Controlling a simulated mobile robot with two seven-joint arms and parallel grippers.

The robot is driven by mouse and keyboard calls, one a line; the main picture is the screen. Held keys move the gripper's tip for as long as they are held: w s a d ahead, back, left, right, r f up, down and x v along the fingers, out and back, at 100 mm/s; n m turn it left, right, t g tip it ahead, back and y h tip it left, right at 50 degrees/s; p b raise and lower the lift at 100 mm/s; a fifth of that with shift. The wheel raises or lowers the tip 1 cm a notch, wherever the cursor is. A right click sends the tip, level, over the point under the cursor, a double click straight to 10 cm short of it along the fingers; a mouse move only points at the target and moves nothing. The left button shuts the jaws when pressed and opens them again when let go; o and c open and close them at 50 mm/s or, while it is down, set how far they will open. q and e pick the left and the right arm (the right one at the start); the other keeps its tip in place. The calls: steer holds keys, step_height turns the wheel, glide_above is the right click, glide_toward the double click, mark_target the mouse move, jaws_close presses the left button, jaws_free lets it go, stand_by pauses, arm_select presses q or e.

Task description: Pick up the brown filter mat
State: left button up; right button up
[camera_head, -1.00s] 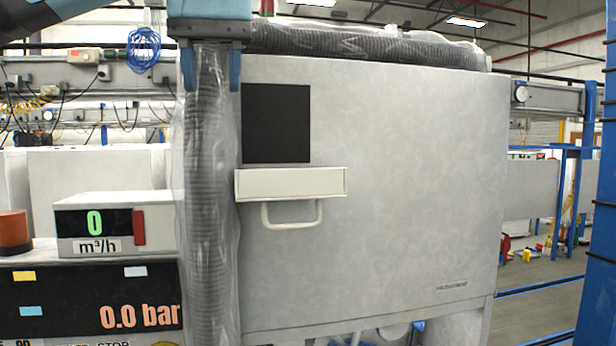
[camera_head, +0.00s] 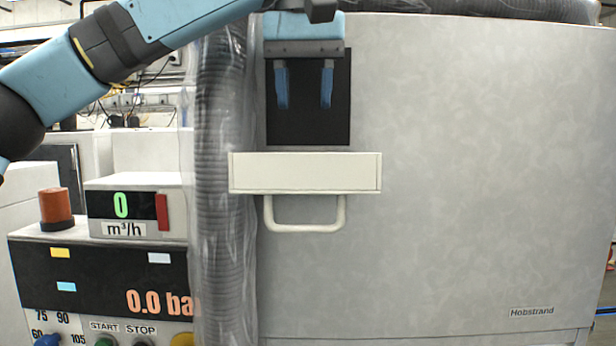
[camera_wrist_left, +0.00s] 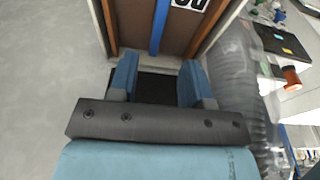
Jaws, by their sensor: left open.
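The brown filter mat (camera_wrist_left: 134,25) lies in the pulled-out pale drawer in the left wrist view, with a blue strip along it and a white label partly cut off at the top. In the head view the mat is hidden behind the drawer front (camera_head: 305,173). My left gripper (camera_head: 305,105) is open and empty, fingers pointing down, above the drawer and in front of the black panel. In the left wrist view its two fingers (camera_wrist_left: 158,75) stand apart near the drawer's inner end, with no contact with the mat visible. My right gripper is not in view.
The grey cabinet (camera_head: 460,170) stands behind the drawer, with the black panel (camera_head: 308,128) above it. A drawer handle (camera_head: 305,228) hangs below the drawer front. A plastic-wrapped hose (camera_head: 222,200) runs down close to its left.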

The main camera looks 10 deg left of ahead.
arm_select(q)
steer(key=shift+w+f, duration=0.2)
steer(key=shift+f, duration=0.4)
steer(key=shift+w+f, duration=0.15)
steer(key=shift+f, duration=0.4)
steer(key=shift+s+f, duration=0.1)
steer(key=shift+f, duration=0.4)
steer(key=f, duration=0.1)
steer(key=f+p, duration=0.1)
steer(key=f, duration=0.2)
steer(key=shift+w+f, duration=0.2)
steer(key=shift+w, duration=0.1)
steer(key=shift+s, duration=0.1)
jaws_close()
